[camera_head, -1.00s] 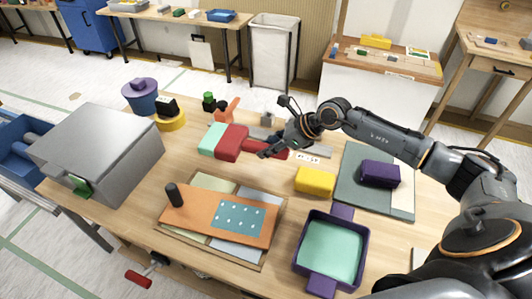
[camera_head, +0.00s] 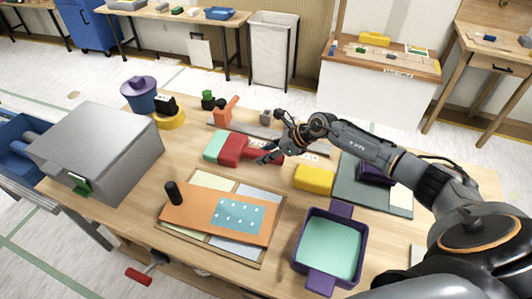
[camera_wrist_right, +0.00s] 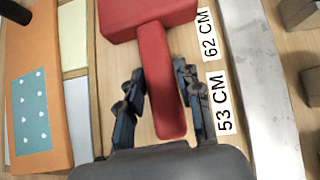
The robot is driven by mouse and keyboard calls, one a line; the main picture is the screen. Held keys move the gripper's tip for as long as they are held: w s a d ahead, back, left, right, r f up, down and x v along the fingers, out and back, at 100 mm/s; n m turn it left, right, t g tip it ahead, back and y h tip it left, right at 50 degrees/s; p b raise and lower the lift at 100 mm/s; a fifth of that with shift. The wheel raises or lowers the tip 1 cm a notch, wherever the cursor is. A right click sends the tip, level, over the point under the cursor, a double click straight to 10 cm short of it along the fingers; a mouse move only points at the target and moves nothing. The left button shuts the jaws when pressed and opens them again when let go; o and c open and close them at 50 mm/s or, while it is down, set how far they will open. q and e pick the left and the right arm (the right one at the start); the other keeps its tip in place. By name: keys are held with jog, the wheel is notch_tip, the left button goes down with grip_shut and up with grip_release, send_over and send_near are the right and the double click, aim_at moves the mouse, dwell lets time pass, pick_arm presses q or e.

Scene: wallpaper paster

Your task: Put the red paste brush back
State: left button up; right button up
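The red paste brush (camera_head: 232,150) lies on the table, with a mint-green end (camera_head: 214,147) on the left and its handle pointing right. In the wrist view its red block shows at the top edge and its handle (camera_wrist_right: 160,75) runs down between the fingers. My right gripper (camera_head: 264,156) is low over the handle. In the wrist view the fingers of the right gripper (camera_wrist_right: 160,98) stand apart, one on each side of the handle, with table visible beside the left finger. My left gripper is not in view.
A metal straightedge (camera_wrist_right: 270,100) and length labels (camera_wrist_right: 226,105) lie beside the brush. A yellow block (camera_head: 314,177), a purple tray (camera_head: 331,207) and an orange board (camera_head: 190,212) are nearer. A grey box (camera_head: 95,140) stands left; an orange tool (camera_head: 226,110) is behind.

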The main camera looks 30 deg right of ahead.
jog(key=shift+o, duration=1.1)
jog(key=shift+f, duration=0.15)
jog(key=shift+s+d+r, duration=0.15)
jog(key=shift+d+r, duration=0.05)
jog(key=b+v, duration=0.2)
jog(key=v, duration=1.1)
jog(key=shift+a+r, duration=0.2)
jog(key=shift+a, duration=0.05)
